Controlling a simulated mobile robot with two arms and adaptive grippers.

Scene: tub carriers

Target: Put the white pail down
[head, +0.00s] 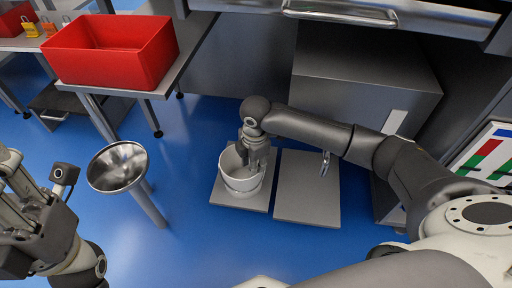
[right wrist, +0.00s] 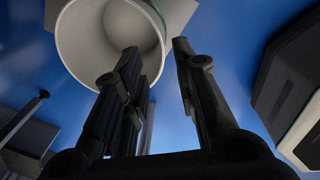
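The white pail (head: 241,184) stands upright on the left one of two flat grey plates (head: 219,195) low over the blue floor. My right gripper (head: 256,155) reaches down at the pail's far right rim. In the right wrist view the pail (right wrist: 85,45) shows its open mouth, and it looks empty. There my right gripper (right wrist: 158,52) has its fingers apart, one overlapping the mouth and one just outside the rim. I see a gap between fingers and wall. My left gripper (head: 22,205) is at the left edge, away from the pail; its fingertips are unclear.
A second grey plate (head: 308,200) with a small metal fitting lies bare to the right. A steel bowl on a post (head: 118,167) stands to the left. A red tub (head: 112,62) sits on a table at upper left. A grey cabinet (head: 360,75) is behind my right arm.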

